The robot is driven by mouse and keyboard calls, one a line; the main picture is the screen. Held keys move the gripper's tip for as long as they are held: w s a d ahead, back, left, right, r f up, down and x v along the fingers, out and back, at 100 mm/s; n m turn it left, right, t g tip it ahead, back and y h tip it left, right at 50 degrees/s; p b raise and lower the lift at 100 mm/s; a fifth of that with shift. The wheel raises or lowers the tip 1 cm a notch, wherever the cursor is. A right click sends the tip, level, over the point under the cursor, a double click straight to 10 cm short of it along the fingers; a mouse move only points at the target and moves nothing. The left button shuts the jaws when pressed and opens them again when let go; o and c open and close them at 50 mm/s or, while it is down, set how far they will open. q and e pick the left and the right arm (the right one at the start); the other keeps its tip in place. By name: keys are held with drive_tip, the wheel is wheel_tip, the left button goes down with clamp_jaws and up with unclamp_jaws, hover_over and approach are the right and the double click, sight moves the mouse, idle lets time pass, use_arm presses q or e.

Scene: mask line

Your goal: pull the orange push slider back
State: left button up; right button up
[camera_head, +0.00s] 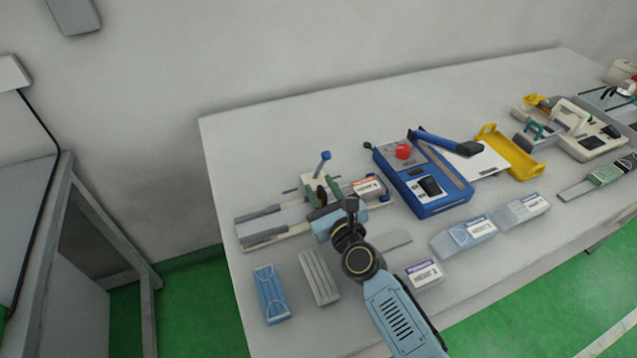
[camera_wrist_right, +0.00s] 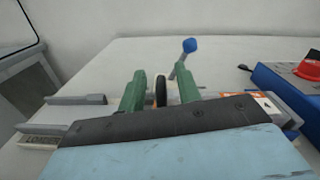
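My right gripper (camera_head: 322,192) is over the middle of a grey and white rail fixture (camera_head: 264,228) at the left of the table. Its green fingers stand apart in the right wrist view (camera_wrist_right: 160,94). A dark round part (camera_wrist_right: 161,92) of the fixture shows between them, with no clear contact on either finger. A blue-knobbed lever (camera_head: 325,156) rises just behind the fingers; it also shows in the wrist view (camera_wrist_right: 189,46). I cannot make out the orange push slider; my gripper hides part of the fixture. My left gripper is not in view.
A box with an orange-marked label (camera_head: 368,187) is right of the gripper. A blue machine with a red button (camera_head: 403,151) stands farther right. The table's back left is clear.

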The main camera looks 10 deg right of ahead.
drive_tip(key=shift+x, duration=1)
clamp_jaws()
